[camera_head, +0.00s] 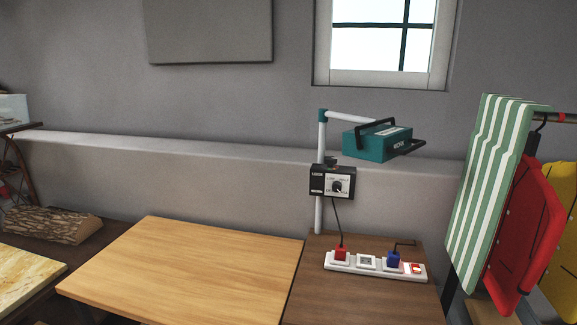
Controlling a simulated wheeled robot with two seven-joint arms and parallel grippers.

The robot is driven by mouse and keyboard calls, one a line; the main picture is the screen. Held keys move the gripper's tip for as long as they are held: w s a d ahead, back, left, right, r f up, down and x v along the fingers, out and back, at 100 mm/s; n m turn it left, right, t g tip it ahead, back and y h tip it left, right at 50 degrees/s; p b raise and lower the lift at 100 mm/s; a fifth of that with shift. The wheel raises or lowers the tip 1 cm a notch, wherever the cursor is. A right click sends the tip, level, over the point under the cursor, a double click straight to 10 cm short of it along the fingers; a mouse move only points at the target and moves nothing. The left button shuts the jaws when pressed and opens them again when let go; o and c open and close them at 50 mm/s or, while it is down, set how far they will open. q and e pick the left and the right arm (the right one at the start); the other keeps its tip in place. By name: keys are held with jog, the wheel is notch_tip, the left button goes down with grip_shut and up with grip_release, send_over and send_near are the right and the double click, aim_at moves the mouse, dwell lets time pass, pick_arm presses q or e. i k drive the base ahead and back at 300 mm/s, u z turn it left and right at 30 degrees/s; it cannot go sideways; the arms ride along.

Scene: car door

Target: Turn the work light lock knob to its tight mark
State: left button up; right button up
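The work light (378,143) is a teal box with dark handles, hanging from a white arm on a white post (321,200) with a teal joint. A dark box with a white faceplate (324,181) is fixed on the post below the light. A round black knob (337,186) sits on that faceplate. The marks around the knob are too small to read, and I cannot tell where its pointer stands. Neither of my grippers shows in the head view.
A white power strip (376,266) with a red plug (341,253) and a blue plug (393,259) lies below the knob. A light wooden board (190,268) is bare. A log (50,225) lies at left.

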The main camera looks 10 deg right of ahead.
aim_at(330, 160)
jog(key=u, duration=3.45)
jog(key=i, duration=0.1)
jog(key=z, duration=2.95)
jog(key=i, duration=0.8)
jog(key=z, duration=0.75)
